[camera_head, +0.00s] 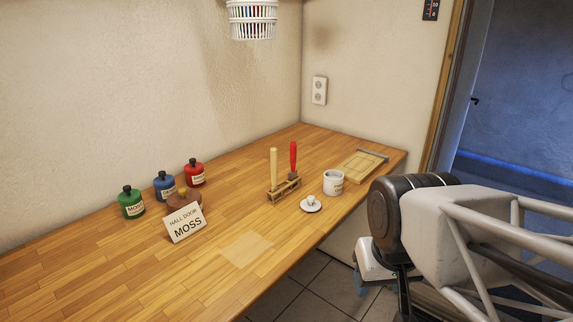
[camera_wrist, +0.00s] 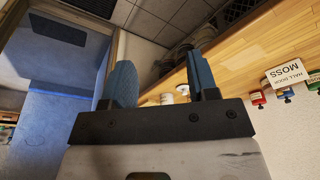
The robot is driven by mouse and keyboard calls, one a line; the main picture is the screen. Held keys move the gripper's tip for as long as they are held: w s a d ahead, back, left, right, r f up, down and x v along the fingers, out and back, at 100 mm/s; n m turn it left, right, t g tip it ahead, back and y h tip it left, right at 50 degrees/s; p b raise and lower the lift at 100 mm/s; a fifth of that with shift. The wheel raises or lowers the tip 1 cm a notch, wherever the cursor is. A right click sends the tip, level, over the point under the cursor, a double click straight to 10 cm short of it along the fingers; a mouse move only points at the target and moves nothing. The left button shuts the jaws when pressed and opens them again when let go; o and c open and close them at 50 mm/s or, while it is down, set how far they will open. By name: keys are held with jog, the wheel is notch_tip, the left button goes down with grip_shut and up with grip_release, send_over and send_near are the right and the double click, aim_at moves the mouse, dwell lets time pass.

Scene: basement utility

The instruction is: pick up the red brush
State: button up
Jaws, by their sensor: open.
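The red brush (camera_head: 293,157) stands upright, handle up, in a small wooden rack (camera_head: 284,189) on the wooden workbench (camera_head: 120,285). A brush with a pale wooden handle (camera_head: 274,168) stands to its left in the same rack. The lower ends of both are partly hidden by the rack. My gripper (camera_wrist: 163,85) shows in the wrist view with its two blue fingers apart and nothing between them. My arm is at the right of the head view, off the bench's front edge and well away from the red brush.
Right of the rack are a small white dish with a knob (camera_head: 311,205), a white mug (camera_head: 333,182) and a wooden tray (camera_head: 361,166). To the left stand green (camera_head: 131,203), blue (camera_head: 165,186) and red (camera_head: 195,173) bottles behind a "HALL DOOR MOSS" card (camera_head: 186,223). The bench front is clear.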

jog(key=w+a+r+n, duration=0.1)
jog(key=w+r+n, duration=0.45)
jog(key=w, duration=0.95)
jog(key=n+g, duration=0.3)
jog(key=n, duration=0.7)
send_over(294, 143)
notch_tip(294, 143, down, 2)
jog(key=shift+w+a+f+n, duration=0.15)
jog(key=shift+w+f+n, duration=0.1)
jog(key=shift+w, duration=0.15)
jog(key=shift+f, duration=1.25)
